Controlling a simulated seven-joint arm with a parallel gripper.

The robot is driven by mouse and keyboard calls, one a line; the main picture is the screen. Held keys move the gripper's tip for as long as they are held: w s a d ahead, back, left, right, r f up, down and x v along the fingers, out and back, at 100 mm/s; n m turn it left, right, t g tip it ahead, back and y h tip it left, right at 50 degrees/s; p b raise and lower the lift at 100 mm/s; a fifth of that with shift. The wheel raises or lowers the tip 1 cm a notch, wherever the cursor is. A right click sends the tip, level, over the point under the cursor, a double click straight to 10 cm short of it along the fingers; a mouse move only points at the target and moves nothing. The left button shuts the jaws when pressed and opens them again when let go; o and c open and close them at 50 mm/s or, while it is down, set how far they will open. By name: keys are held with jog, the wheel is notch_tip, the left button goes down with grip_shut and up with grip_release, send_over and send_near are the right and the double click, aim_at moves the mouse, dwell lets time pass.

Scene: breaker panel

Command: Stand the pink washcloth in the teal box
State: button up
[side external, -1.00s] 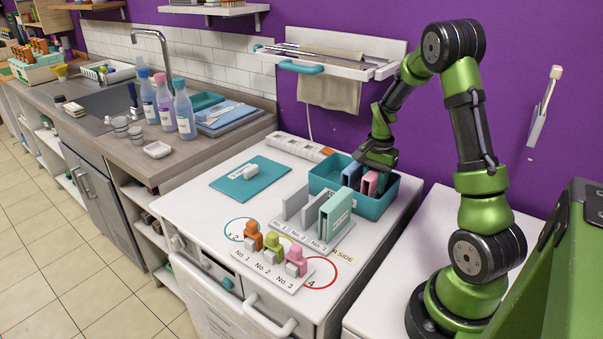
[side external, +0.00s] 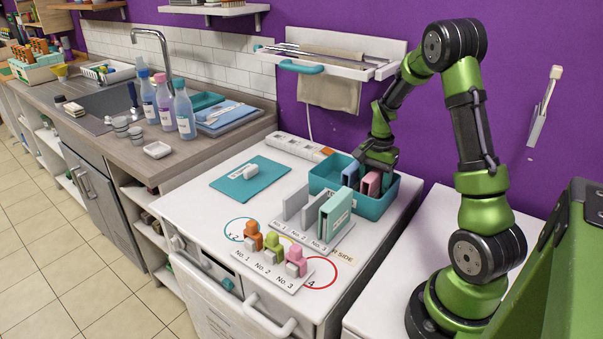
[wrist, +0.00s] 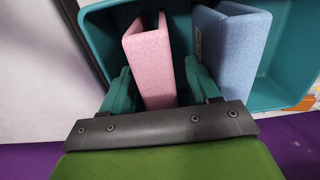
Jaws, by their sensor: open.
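The pink washcloth (side external: 371,183) stands folded and upright inside the teal box (side external: 375,208). In the wrist view the pink washcloth (wrist: 152,62) lies between the two teal fingers of my gripper (wrist: 160,85), with a gap to the right finger. The left finger is close to it, and I cannot tell whether they touch. My gripper (side external: 376,165) is open and reaches down into the box. A blue folded cloth (wrist: 232,50) stands in the box to the right of the pink one in the wrist view, just beyond the right finger. The teal box (wrist: 95,20) also shows there.
A rack (side external: 322,245) with grey dividers and a mint folded cloth (side external: 337,215) stands in front of the box. Orange, green and pink pegs (side external: 270,250) stand nearer the front. A teal mat (side external: 240,188) with a white item lies left. A power strip (side external: 298,146) lies behind.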

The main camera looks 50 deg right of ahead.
notch_tip(320, 180, up, 11)
jog(key=shift+f, duration=0.1)
jog(key=shift+a+r, duration=0.15)
jog(key=shift+r, duration=0.15)
jog(key=a+r+n+t, duration=0.2)
jog(key=a+r+n, duration=0.1)
jog(key=a, duration=0.4)
jog(key=a+r+n+t, duration=0.1)
jog(key=a+r+n, duration=0.25)
jog(key=a, duration=0.35)
jog(key=s+a+r+n+t+y, duration=0.1)
jog(key=s+a+n+t, duration=0.1)
jog(key=a, duration=0.5)
jog(key=s+a+n+t+y, duration=0.1)
jog(key=s+a+n, duration=0.3)
jog(key=a, duration=0.4)
jog(key=shift+s+r+n+t, duration=0.25)
jog(key=shift+r+n+t, duration=0.15)
jog(key=shift+n+t, duration=0.3)
